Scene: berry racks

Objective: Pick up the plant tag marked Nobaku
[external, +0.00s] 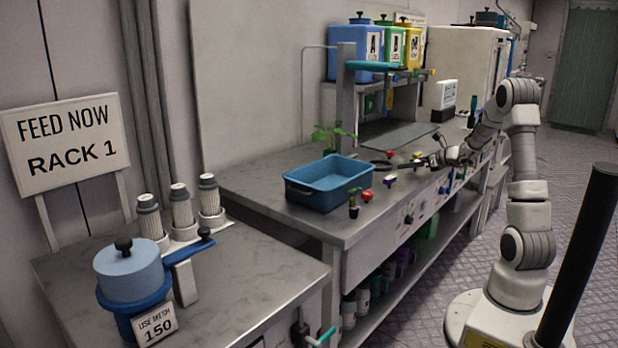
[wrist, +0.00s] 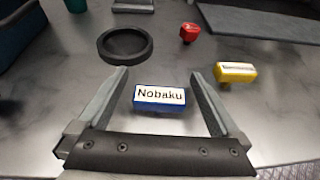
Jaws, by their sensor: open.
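The plant tag marked Nobaku (wrist: 160,95) is a small blue block with a white label, lying on the grey bench top in the wrist view. My gripper (wrist: 157,72) is open and empty, and its two fingers show to the left and right of the tag in the picture. I cannot tell how far above the bench the fingers are. In the external view my gripper (external: 436,162) is low over the bench, near its front edge. I cannot make out the Nobaku tag there.
A yellow tag (wrist: 236,72) lies just right of the right finger. A red object (wrist: 190,32) and a black ring (wrist: 125,45) lie beyond. A blue tub (external: 330,190) stands on the bench. A shelf with coloured canisters (external: 366,50) rises behind.

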